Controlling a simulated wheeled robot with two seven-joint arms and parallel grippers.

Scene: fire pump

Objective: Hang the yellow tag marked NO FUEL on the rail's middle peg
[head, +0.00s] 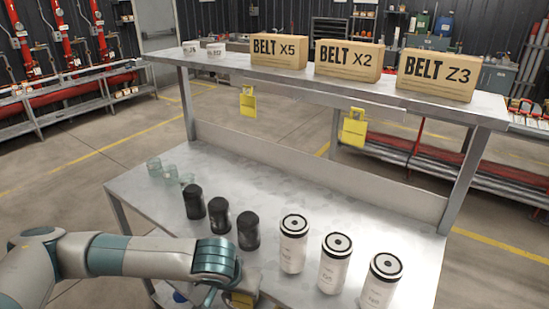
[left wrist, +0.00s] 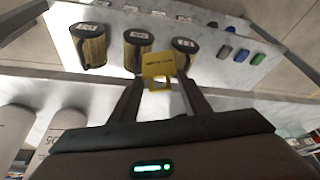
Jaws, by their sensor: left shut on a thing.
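My left gripper (head: 240,296) is low at the front edge of the bench in the head view, partly hidden by its own wrist. In the left wrist view the left gripper (left wrist: 161,82) is shut on a yellow tag (left wrist: 158,64); its print is too small to read surely. The rail (head: 300,93) runs along the upper shelf's front. One yellow tag (head: 248,102) hangs at its left and another yellow tag (head: 354,129) at its right. The stretch between them holds no tag; the middle peg is too small to make out. My right gripper is not in view.
Black jars (head: 220,218) and white canisters (head: 332,264) stand on the bench (head: 300,190) between my gripper and the rail. Small glass jars (head: 170,173) stand at the left. Belt boxes (head: 348,60) sit on the upper shelf (head: 225,65). The bench's rear is clear.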

